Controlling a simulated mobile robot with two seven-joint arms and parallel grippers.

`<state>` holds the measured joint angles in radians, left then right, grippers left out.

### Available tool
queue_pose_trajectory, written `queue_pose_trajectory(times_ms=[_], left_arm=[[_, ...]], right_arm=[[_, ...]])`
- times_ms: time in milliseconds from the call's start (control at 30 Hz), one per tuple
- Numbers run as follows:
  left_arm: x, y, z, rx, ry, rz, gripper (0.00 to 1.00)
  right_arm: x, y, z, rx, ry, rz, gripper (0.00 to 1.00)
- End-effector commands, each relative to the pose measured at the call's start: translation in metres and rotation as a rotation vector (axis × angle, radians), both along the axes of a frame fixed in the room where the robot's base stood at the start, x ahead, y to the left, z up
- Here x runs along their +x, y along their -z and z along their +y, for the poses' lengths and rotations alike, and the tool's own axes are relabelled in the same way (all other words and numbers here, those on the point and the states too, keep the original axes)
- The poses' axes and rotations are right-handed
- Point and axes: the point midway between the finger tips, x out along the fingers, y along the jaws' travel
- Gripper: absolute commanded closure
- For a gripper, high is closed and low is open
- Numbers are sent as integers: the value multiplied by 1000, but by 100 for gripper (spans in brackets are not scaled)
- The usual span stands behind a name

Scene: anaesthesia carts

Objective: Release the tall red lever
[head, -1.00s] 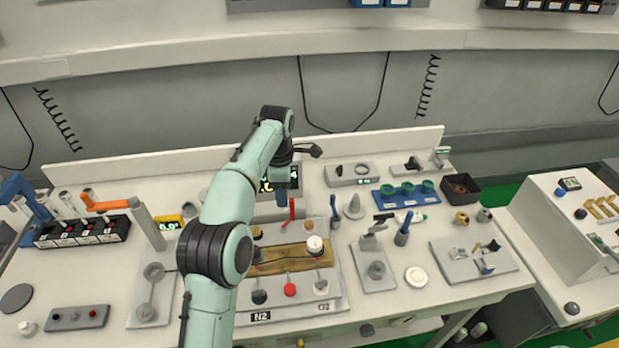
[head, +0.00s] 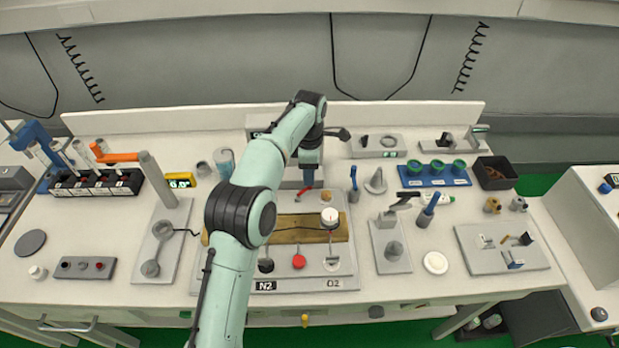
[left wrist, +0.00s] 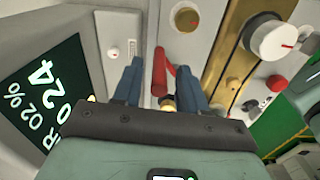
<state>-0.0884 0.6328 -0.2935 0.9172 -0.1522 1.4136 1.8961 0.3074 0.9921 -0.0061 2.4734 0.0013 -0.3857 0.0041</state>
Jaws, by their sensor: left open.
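The tall red lever (head: 304,189) stands at the back of the grey gas panel (head: 283,283) in the head view, partly hidden by my left gripper (head: 309,180). In the left wrist view the red lever (left wrist: 158,74) lies between the two blue fingers of my left gripper (left wrist: 160,90). The fingers are open, with a visible gap on the lever's left side; the right finger is closer to it. I cannot tell whether that finger touches it. My right gripper is not in view.
A white knob (head: 330,217) and a red knob (head: 299,261) are on the same panel. A lit display (left wrist: 38,95) stands close to the left of the gripper. A small blue-handled lever (head: 354,182) stands to its right.

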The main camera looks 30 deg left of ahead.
Motion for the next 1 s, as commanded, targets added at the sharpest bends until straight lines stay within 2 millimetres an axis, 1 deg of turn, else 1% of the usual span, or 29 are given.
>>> queue_pose_trajectory(times_ms=[33,133,467,500,533,567,600,633,867,1000], left_arm=[[0,7,0,0,0,1,58],[0,13,0,0,0,1,58],[0,16,0,0,1,-1,58],[0,16,0,0,1,-1,65],[0,16,0,0,1,-1,74],[0,16,0,0,1,-1,84],[0,16,0,0,1,-1,97],[0,16,0,0,1,-1,100],[0,16,-1,0,8,-1,100],[0,15,-2,-1,45,0,100]], right_arm=[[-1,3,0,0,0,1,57],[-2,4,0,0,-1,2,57],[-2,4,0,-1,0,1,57],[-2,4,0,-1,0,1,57],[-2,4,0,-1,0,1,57],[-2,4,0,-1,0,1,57],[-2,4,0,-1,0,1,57],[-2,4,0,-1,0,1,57],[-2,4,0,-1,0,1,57],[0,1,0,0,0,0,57]])
